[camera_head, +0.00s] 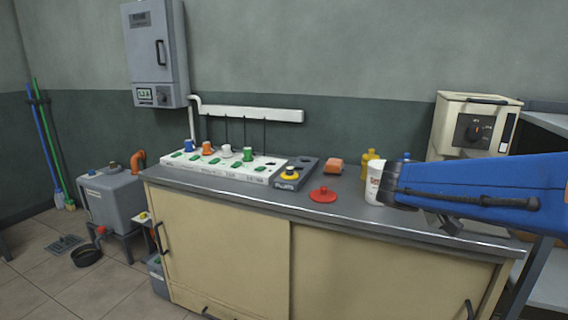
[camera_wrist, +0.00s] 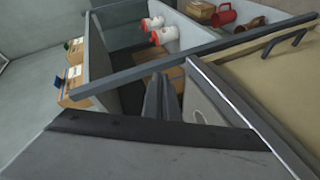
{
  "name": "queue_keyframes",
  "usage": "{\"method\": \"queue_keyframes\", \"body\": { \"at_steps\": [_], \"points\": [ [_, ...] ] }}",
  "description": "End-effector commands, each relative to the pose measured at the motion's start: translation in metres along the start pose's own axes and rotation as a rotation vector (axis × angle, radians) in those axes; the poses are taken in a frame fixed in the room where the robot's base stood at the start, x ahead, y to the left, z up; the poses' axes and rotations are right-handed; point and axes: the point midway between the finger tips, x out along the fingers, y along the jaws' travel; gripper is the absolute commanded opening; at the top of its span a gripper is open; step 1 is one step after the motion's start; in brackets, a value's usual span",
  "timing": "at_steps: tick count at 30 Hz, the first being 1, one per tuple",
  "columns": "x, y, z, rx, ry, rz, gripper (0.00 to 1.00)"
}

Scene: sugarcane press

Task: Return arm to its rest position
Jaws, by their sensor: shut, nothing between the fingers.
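My blue arm (camera_head: 490,190) reaches in from the right edge in the head view, over the right end of the counter (camera_head: 345,212). A dark part below the arm may belong to my gripper, but the arm hides most of it. In the wrist view my gripper (camera_wrist: 161,80) shows as two dark fingers close together. It is shut and empty, beside the edge of a counter or cabinet and above an open shelf unit (camera_wrist: 150,68).
A white tub (camera_head: 375,182) and yellow bottles stand by my arm. A cream machine (camera_head: 470,125) stands behind. The shelf holds white-and-red tubs (camera_wrist: 163,35).

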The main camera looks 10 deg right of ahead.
Motion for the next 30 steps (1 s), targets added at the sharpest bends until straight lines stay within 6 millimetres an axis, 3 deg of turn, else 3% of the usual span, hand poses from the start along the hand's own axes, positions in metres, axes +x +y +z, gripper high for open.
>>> {"method": "queue_keyframes", "body": {
  "at_steps": [3,8,15,19,24,30],
  "points": [
    [-0.008,-0.034,0.041,-0.067,-0.042,-0.201,0.00],
    [-0.034,-0.082,0.088,-0.144,-0.056,-0.482,0.00],
    [-0.097,-0.143,0.141,-0.205,0.010,-0.895,0.00],
    [-0.135,-0.164,0.160,-0.209,0.077,-1.089,0.00],
    [-0.171,-0.177,0.171,-0.194,0.153,-1.253,0.00],
    [-0.185,-0.180,0.174,-0.184,0.185,-1.315,0.00]
  ]
}}
